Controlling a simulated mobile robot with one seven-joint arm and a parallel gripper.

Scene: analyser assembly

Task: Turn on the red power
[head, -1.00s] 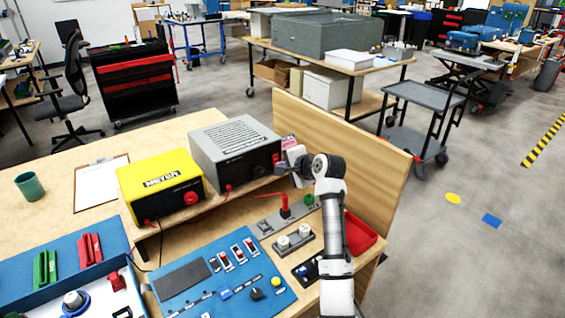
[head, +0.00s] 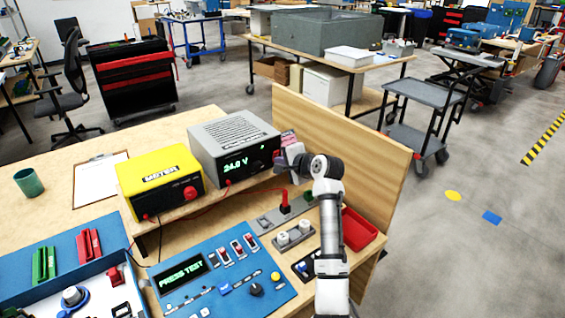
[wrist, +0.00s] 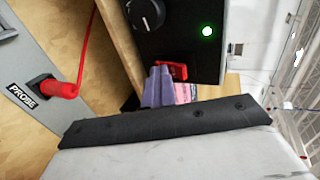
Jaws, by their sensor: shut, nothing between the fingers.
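The grey power supply (head: 233,140) stands on the raised shelf. Its display reads 24.0 V in green. In the wrist view its black front face (wrist: 205,58) shows a lit green lamp (wrist: 207,31), a black knob (wrist: 146,14) and the red power switch (wrist: 178,70). My gripper (head: 281,161) is shut and empty at the right end of that face. In the wrist view its fingertips (wrist: 160,72) are right beside the red switch and partly cover it. I cannot tell whether they touch it.
A yellow meter (head: 160,178) stands left of the supply. The blue panel (head: 215,300) in front shows PRESS TEST. A red cable leads to the probe socket (wrist: 64,88). A wooden side board (head: 340,135) rises behind my gripper. A red tray (head: 358,229) lies to the right.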

